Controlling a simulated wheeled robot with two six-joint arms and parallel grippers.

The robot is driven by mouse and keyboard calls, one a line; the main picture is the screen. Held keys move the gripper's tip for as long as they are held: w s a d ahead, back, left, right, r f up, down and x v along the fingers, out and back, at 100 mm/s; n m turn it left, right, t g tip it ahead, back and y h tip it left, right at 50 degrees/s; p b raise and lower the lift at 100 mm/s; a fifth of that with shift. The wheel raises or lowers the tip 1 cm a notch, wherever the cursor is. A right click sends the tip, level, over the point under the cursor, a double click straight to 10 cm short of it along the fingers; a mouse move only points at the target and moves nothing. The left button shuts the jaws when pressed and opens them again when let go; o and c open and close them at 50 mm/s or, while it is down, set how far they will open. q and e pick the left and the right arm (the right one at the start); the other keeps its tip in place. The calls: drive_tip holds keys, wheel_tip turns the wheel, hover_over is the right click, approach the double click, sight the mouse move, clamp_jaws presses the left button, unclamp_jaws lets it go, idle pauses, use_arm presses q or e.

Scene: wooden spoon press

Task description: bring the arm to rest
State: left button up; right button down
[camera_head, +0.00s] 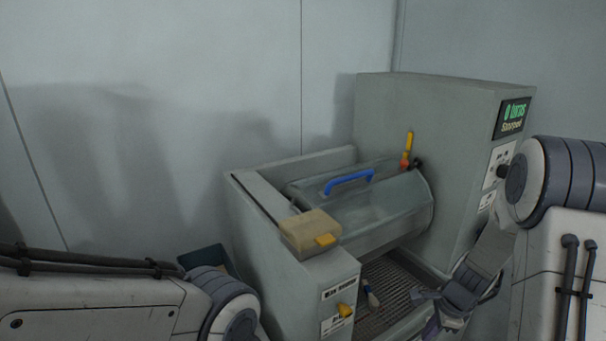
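The grey press (262,232) stands against the wall, with a rounded hood (385,207) that carries a blue handle (348,181). The hood sits above a dark slatted grille. A small wooden spoon-like piece (371,297) with a pale end lies on the grille. My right gripper (428,311) reaches down at the grille's right side, apart from that piece; its dark fingers look spread, with nothing seen between them. My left arm comes in at the lower left, and its gripper is out of view.
A yellow-orange lever (407,150) stands up behind the hood. A tan box (309,232) with a yellow tab sits on the press's front left corner. A yellow knob (345,310) is on the front. A dark bin (207,258) is partly hidden behind my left arm.

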drive_tip(key=s+a+r+n+g, duration=0.1)
drive_tip(key=s+a+r+n, duration=0.6)
drive_tip(key=s+a+n, duration=0.4)
drive_tip(key=s+a+r+n+g, duration=0.1)
drive_tip(key=s+a+r+n, duration=0.7)
drive_tip(key=s+a+n, duration=0.3)
drive_tip(key=a+n, duration=0.4)
drive_tip(key=n, duration=0.2)
drive_tip(key=shift+s+a, duration=0.15)
drive_tip(key=shift+s, duration=0.05)
drive_tip(key=shift+r, duration=0.1)
